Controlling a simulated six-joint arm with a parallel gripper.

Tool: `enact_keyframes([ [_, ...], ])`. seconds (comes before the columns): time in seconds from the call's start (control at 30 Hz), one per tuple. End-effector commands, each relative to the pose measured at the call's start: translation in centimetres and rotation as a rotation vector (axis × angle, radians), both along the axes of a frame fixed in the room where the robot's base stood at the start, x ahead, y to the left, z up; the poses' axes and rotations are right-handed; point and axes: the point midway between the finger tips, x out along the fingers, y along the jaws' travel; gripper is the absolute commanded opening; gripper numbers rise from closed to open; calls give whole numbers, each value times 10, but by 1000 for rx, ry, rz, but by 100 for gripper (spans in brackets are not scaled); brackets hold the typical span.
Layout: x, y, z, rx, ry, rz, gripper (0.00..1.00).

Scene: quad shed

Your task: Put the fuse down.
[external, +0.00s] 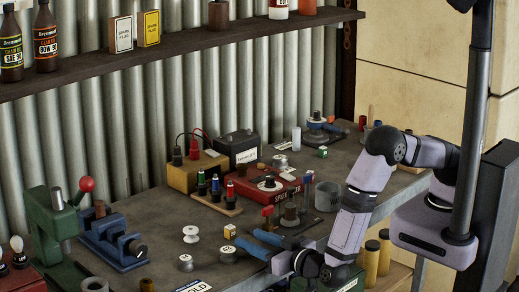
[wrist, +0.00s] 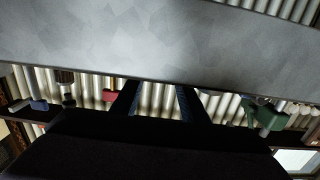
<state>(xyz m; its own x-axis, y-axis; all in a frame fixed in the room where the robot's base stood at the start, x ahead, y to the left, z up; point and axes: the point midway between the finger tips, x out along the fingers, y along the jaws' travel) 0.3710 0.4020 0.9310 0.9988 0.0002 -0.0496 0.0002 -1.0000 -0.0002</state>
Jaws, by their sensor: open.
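My gripper (external: 247,240) is open, with its two blue fingers low over the front of the grey bench and pointing left. In the wrist view the dark fingers (wrist: 158,92) stand apart, and only the corrugated wall shows between them. I see nothing held. I cannot tell for certain which small object is the fuse. A small white and yellow block (external: 229,231) lies on the bench just beyond the fingertips, apart from them. A white upright cylinder (external: 296,139) stands farther back on the bench.
White spools (external: 191,234) and grey knobs stand left of my gripper. A red box (external: 262,188), a black battery (external: 237,147) and a grey cup (external: 328,196) are behind it. A blue vise (external: 112,241) and green press (external: 52,222) stand at left. The grey bench (external: 165,212) has bare patches between them.

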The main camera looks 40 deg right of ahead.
Motion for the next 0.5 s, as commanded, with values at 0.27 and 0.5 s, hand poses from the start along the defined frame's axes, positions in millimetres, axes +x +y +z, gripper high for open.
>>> enact_keyframes([
  [0.27,0,0,0,0,0,0,41],
  [0.5,10,4,32,67,-11,-19,41],
])
